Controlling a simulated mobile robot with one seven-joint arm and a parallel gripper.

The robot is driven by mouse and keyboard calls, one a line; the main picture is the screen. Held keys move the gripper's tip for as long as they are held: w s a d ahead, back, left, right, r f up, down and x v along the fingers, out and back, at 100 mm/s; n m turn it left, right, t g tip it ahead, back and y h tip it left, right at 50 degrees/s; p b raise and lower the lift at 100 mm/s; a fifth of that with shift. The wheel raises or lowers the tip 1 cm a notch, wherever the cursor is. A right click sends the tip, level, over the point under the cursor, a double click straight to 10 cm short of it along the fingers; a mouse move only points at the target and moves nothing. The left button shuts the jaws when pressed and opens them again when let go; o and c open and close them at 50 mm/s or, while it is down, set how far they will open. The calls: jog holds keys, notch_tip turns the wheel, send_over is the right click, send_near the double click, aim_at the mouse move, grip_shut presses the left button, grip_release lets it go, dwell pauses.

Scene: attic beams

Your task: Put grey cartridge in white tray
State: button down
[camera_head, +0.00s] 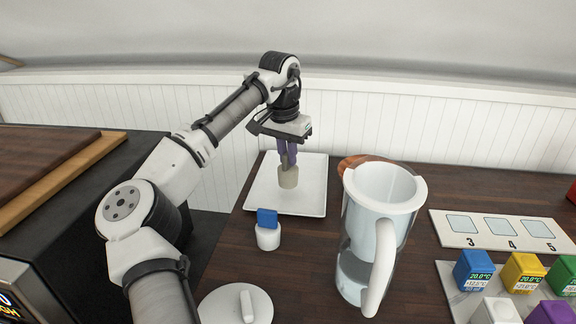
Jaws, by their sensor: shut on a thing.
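The grey cartridge (288,178) is a small beige-grey cylinder between the fingertips of my gripper (287,163). My gripper points down and is shut on the cartridge's upper part. The white tray (312,205) is a flat square plate at the back left of the dark wooden table. The cartridge is upright over the tray's middle. I cannot tell whether its underside touches the tray. The purple fingers hide a little of its top.
A clear pitcher (352,270) with a white handle stands right of the tray. A white cylinder with a blue top (268,237) stands in front of the tray. A white lid (225,308) lies front left. Coloured cubes (473,272) and a numbered board (485,241) are right.

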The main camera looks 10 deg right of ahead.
aim_at(288, 168)
jog(key=shift+f, duration=1.7)
jog(key=shift+f, duration=0.1)
jog(key=c, duration=1.5)
grip_release()
jog(key=shift+o, duration=0.2)
jog(key=r, duration=0.4)
jog(key=a+r, duration=0.1)
jog(key=r, duration=0.3)
jog(key=s+r, duration=0.1)
jog(key=r, duration=0.3)
jog(key=shift+s+a+b, duration=0.1)
jog(key=shift+a+b, duration=0.05)
jog(key=shift+b, duration=0.15)
